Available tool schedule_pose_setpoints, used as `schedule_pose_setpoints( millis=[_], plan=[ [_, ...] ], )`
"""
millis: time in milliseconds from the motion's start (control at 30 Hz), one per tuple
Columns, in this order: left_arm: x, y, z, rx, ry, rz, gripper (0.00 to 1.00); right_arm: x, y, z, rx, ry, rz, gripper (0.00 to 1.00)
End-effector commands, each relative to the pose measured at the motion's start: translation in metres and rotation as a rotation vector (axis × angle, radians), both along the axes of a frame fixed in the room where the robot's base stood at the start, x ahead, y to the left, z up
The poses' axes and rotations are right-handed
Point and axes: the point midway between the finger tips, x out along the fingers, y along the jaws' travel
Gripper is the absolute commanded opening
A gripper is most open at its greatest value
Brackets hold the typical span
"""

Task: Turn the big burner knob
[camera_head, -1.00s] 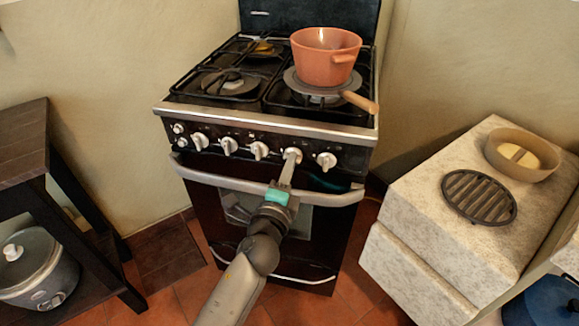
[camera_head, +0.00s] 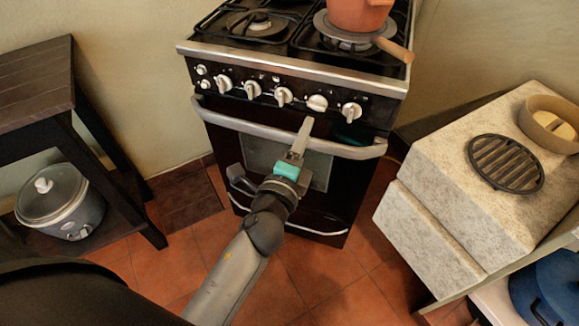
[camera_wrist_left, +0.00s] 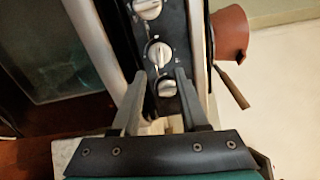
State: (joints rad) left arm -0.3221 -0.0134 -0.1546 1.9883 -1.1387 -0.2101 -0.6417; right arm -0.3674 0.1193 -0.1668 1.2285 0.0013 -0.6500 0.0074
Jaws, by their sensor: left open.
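A row of silver knobs runs along the stove's front panel in the head view. The fourth knob from the left (camera_head: 317,103) has its grip lying along the panel, unlike its neighbours. It also shows in the left wrist view (camera_wrist_left: 158,55). No label visible here tells which is the big burner knob. My left gripper (camera_head: 306,127) is just below and in front of this fourth knob, apart from it. In the left wrist view its two fingers (camera_wrist_left: 158,77) are spread with nothing held between them. My right gripper is not seen.
The oven handle bar (camera_head: 290,135) crosses below the knobs, close to my left gripper. An orange pot (camera_head: 358,14) sits on the right front burner. A stone block (camera_head: 445,190) with a round grate (camera_head: 506,163) stands at right, a dark table (camera_head: 35,85) at left.

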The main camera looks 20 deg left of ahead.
Motion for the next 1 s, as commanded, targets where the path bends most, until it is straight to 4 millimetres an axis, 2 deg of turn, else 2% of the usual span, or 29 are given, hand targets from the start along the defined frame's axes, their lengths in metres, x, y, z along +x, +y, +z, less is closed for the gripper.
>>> schedule_pose_setpoints(
  millis=[200, 500, 733, 1000],
  plan=[
    [-0.036, -0.001, -0.003, 0.0, 0.003, 0.001, 0.44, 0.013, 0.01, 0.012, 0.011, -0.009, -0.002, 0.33],
    [-0.07, -0.003, -0.002, 0.001, 0.002, 0.001, 0.44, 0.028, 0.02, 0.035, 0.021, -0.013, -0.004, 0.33],
    [-0.083, -0.004, -0.001, 0.0, 0.001, 0.0, 0.44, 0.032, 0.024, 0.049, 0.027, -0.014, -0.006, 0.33],
    [-0.088, -0.004, 0.0, 0.001, -0.001, 0.0, 0.44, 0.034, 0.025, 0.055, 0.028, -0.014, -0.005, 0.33]
  ],
)
